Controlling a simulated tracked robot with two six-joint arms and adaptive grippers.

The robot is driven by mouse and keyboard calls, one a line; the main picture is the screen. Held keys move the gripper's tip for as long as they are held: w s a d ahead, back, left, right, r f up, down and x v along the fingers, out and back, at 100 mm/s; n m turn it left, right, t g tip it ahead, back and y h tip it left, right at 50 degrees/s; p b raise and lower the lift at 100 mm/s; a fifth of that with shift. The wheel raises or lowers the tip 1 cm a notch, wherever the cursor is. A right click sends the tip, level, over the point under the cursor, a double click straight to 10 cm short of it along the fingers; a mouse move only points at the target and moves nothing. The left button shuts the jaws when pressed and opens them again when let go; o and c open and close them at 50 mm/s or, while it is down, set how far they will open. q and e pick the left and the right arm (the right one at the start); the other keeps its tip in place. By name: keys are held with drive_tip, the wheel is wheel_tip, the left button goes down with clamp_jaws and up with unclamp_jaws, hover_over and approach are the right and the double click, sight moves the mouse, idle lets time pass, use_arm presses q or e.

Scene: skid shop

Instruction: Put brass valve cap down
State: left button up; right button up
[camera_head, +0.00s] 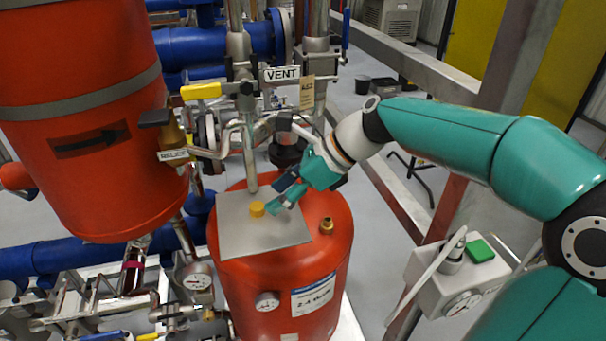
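The brass valve cap (257,209), small and yellow-gold, sits on the grey square plate (233,233) on top of the red tank (248,282). My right gripper (277,195) reaches in from the right, low over the plate. Its two fingers are spread, with a gap between the tips. The fingertips are just right of the cap; whether one touches it I cannot tell. A brass fitting (327,226) stands on the tank top, right of the plate. My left gripper is not in view.
A vertical pipe (249,155) comes down behind the plate, below a valve with a yellow handle (201,91). A large orange-red tank (85,130) stands at left. A grey box with a green button (481,250) is at right.

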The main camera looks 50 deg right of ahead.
drive_tip(key=v, duration=0.8)
drive_tip(key=shift+b, duration=0.3)
drive_tip(key=shift+w+a, duration=0.1)
drive_tip(key=shift+a, duration=0.05)
